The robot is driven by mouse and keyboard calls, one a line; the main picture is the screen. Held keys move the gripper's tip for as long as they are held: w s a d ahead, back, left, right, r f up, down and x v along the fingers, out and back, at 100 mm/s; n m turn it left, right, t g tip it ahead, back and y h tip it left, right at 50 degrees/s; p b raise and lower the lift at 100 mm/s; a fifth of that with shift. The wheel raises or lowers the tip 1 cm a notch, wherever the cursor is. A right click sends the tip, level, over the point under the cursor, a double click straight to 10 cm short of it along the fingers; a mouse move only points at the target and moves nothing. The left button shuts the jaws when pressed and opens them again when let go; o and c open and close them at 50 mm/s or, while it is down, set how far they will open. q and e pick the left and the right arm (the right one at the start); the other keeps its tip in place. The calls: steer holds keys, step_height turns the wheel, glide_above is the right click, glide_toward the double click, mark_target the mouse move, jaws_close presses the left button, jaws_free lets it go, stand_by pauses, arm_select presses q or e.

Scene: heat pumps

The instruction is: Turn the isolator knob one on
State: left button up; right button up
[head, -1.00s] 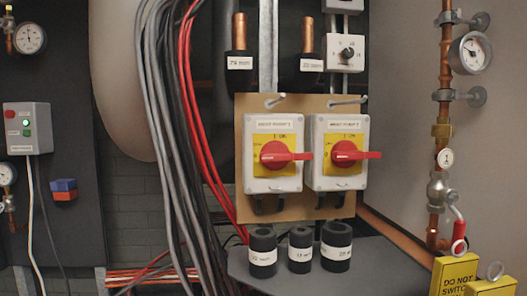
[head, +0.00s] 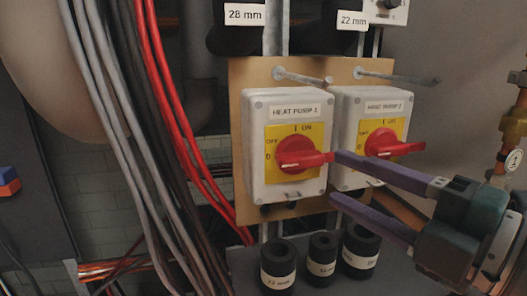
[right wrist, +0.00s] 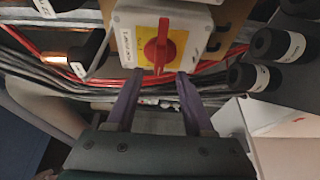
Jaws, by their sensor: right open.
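The heat pump 1 isolator (head: 286,150) is a white box with a yellow plate and a red knob (head: 300,154). The knob's handle lies level and points right; the ON mark is above the knob and OFF is to its left. My right gripper (head: 334,176) is open and empty, reaching in from the right, with its fingertips close to the handle's end. In the right wrist view the red knob (right wrist: 160,48) points down toward the gap between the two fingertips (right wrist: 159,76). I cannot tell whether they touch. My left gripper is not in view.
The heat pump 2 isolator (head: 372,130) stands right beside it, partly behind my gripper, its red handle also pointing right. Two metal rods (head: 302,77) jut out above the boxes. Black pipe sleeves (head: 278,265) stand below. Grey and red cables (head: 165,100) hang left.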

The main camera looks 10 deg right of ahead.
mark_target(306, 164)
steer(key=p+x, duration=0.1)
steer(key=x, duration=0.3)
steer(key=shift+w+r, duration=0.1)
steer(key=shift+r, duration=0.05)
steer(key=shift+p+x, duration=0.3)
steer(key=shift+x, duration=0.45)
steer(key=shift+c, duration=0.2)
steer(key=c, duration=0.7)
jaws_close()
